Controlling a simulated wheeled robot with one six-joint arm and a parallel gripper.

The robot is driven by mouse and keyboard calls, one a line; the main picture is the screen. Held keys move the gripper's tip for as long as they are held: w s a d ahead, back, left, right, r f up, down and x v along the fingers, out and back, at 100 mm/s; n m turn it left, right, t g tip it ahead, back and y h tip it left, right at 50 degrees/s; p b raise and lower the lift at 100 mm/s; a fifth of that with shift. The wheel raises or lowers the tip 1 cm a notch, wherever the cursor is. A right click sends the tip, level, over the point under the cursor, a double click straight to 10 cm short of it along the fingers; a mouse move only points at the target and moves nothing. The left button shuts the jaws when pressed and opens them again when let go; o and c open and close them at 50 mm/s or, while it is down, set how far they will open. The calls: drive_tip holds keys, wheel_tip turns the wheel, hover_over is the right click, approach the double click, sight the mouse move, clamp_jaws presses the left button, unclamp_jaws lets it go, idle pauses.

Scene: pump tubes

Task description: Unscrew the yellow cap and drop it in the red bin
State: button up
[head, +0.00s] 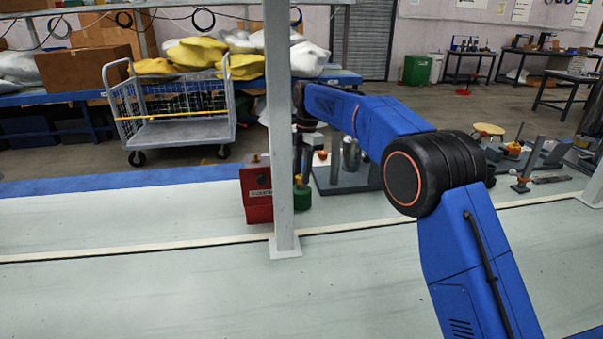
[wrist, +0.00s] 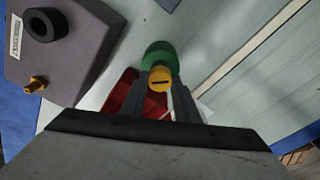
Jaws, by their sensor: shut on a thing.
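The yellow cap (wrist: 160,77) has a dark slot across its top and sits between the two fingers of my gripper (wrist: 162,88) in the wrist view. My gripper is shut on it. The green container (wrist: 158,52) is directly beneath. I cannot tell whether the cap is still threaded. In the head view, the green container (head: 302,198) and the yellow cap (head: 298,179) show partly behind a grey post, which hides my fingertips. The red bin (head: 257,192) stands just left of the container. It also shows in the wrist view (wrist: 122,94), partly covered by my gripper.
The grey post (head: 280,130) stands in front of the work spot. A dark grey fixture (wrist: 62,50) with a black ring and a brass fitting lies at left in the wrist view. A wire cart (head: 180,122) stands behind. The pale floor in front is clear.

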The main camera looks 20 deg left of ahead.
drive_tip(key=shift+n, duration=1.7)
drive_tip(key=shift+n+h, duration=0.4)
drive_tip(key=shift+n, duration=1.3)
drive_tip(key=o, duration=0.9)
drive_tip(key=shift+f, duration=0.1)
